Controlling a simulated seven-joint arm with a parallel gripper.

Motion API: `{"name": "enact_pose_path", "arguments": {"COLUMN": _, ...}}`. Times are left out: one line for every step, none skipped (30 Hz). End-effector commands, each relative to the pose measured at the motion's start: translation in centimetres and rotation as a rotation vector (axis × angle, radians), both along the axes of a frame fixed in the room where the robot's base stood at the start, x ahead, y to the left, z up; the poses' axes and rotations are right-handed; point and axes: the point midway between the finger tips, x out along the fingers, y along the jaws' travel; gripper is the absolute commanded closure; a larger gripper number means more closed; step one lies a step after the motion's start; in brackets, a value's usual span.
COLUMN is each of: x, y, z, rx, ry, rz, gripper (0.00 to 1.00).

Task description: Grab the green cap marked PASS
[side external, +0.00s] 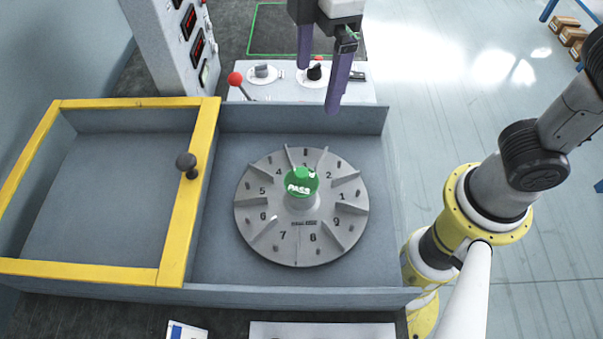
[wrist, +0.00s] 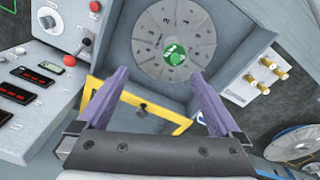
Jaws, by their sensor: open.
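The green cap marked PASS (side external: 301,181) sits on the hub at the middle of a grey numbered disc (side external: 262,190) with raised fins. The disc lies in a grey open box. In the wrist view the green cap (wrist: 175,55) shows beyond the fingertips, with the disc (wrist: 187,20) around it. My gripper (side external: 320,85) is open and empty, with purple fingers. It is above the back edge of the box, behind and above the cap, and apart from it. The wrist view shows the two fingers (wrist: 158,72) spread wide.
A yellow-framed cover (side external: 190,230) with a dark knob (side external: 186,162) is left of the disc. A control panel with a red-tipped lever (side external: 235,79) and dials stands behind the box wall (side external: 300,117). In the wrist view brass fittings (wrist: 263,76) are at right.

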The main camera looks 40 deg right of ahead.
Motion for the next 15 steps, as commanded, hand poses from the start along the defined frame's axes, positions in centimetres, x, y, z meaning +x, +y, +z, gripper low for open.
{"name": "enact_pose_path", "arguments": {"x": -0.4, "y": 1.9, "z": -1.0, "rx": -0.016, "ry": 0.02, "rz": 0.048, "gripper": 0.0}}
{"name": "enact_pose_path", "arguments": {"x": -0.6, "y": 2.7, "z": -1.4, "rx": -0.023, "ry": 0.028, "rz": 0.07, "gripper": 0.0}}
{"name": "enact_pose_path", "arguments": {"x": -1.0, "y": 3.5, "z": -2.0, "rx": -0.034, "ry": 0.039, "rz": 0.093, "gripper": 0.0}}
{"name": "enact_pose_path", "arguments": {"x": -1.3, "y": 3.9, "z": -2.4, "rx": -0.041, "ry": 0.047, "rz": 0.106, "gripper": 0.0}}
{"name": "enact_pose_path", "arguments": {"x": -1.5, "y": 4.2, "z": -2.6, "rx": -0.046, "ry": 0.053, "rz": 0.117, "gripper": 0.0}}
{"name": "enact_pose_path", "arguments": {"x": -1.8, "y": 4.4, "z": -2.8, "rx": -0.049, "ry": 0.056, "rz": 0.127, "gripper": 0.0}}
{"name": "enact_pose_path", "arguments": {"x": -1.9, "y": 4.6, "z": -3.0, "rx": -0.05, "ry": 0.057, "rz": 0.132, "gripper": 0.0}}
{"name": "enact_pose_path", "arguments": {"x": -2.0, "y": 4.6, "z": -3.1, "rx": -0.051, "ry": 0.057, "rz": 0.135, "gripper": 0.0}}
{"name": "enact_pose_path", "arguments": {"x": -2.1, "y": 4.7, "z": -3.5, "rx": -0.052, "ry": 0.058, "rz": 0.137, "gripper": 0.0}}
{"name": "enact_pose_path", "arguments": {"x": -2.1, "y": 4.7, "z": -3.8, "rx": -0.052, "ry": 0.058, "rz": 0.137, "gripper": 0.0}}
{"name": "enact_pose_path", "arguments": {"x": -2.1, "y": 4.7, "z": -4.3, "rx": -0.052, "ry": 0.058, "rz": 0.137, "gripper": 0.0}}
{"name": "enact_pose_path", "arguments": {"x": -2.1, "y": 4.6, "z": -5.0, "rx": -0.052, "ry": 0.058, "rz": 0.136, "gripper": 0.0}}
{"name": "enact_pose_path", "arguments": {"x": -2.1, "y": 4.6, "z": -5.5, "rx": -0.052, "ry": 0.059, "rz": 0.135, "gripper": 0.0}}
{"name": "enact_pose_path", "arguments": {"x": -2.1, "y": 4.6, "z": -6.1, "rx": -0.052, "ry": 0.058, "rz": 0.135, "gripper": 0.0}}
{"name": "enact_pose_path", "arguments": {"x": -2.1, "y": 4.6, "z": -7.0, "rx": -0.052, "ry": 0.059, "rz": 0.134, "gripper": 0.0}}
